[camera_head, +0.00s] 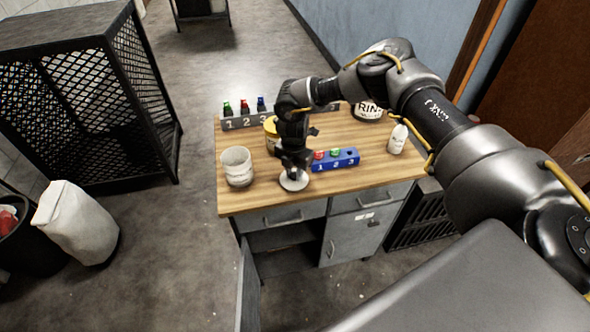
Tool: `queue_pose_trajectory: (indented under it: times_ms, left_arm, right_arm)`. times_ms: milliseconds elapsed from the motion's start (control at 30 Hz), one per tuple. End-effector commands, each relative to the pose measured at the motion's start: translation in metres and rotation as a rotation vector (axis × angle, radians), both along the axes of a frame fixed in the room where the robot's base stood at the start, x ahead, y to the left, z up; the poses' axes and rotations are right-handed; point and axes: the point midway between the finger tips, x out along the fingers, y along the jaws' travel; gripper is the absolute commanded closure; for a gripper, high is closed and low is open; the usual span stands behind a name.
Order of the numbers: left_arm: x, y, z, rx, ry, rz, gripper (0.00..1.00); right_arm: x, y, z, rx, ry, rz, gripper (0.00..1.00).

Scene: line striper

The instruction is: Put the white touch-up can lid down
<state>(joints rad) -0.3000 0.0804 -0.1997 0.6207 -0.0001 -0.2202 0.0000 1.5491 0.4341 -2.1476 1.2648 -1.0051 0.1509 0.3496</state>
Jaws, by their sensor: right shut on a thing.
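The white touch-up can lid (294,183) is a pale round disc near the front middle of the wooden bench top. My right gripper (293,171) points down at it and is shut on it. I cannot tell whether the lid touches the wood or hangs just above it. A white open can (237,167) stands to the left of the gripper. A yellow can (270,128) stands behind the gripper and is partly hidden by it. My left gripper is not in view.
On the bench (342,185) a blue numbered block (336,160) with red and green pieces lies just right of the gripper. A white bottle (397,139) stands at the right. A grey numbered rack (246,122) holds small bottles at the back. A cabinet door (249,290) hangs open below.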

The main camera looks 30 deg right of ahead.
Motion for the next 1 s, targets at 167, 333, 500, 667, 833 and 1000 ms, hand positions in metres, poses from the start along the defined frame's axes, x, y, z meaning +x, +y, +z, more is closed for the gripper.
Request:
queue_pose_trajectory:
  times_ms: [167,333,500,667,833,1000]
  left_arm:
    - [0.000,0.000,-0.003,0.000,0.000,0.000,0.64]
    - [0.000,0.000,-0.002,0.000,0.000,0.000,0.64]
    - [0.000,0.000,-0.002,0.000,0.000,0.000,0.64]
    - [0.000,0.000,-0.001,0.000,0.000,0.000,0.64]
    - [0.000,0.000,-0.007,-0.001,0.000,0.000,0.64]
    - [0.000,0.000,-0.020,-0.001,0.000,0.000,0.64]
  right_arm:
    - [0.000,0.000,-0.004,0.001,0.001,0.000,0.96]
    - [0.000,0.000,-0.003,0.000,0.000,0.000,0.57]
    - [0.000,0.000,-0.003,0.000,0.000,0.000,0.52]
    - [0.000,0.000,-0.001,0.000,0.000,0.000,0.52]
    - [0.001,0.000,0.013,0.002,-0.003,0.000,0.52]
    - [0.001,0.000,0.047,0.003,-0.004,0.001,0.52]
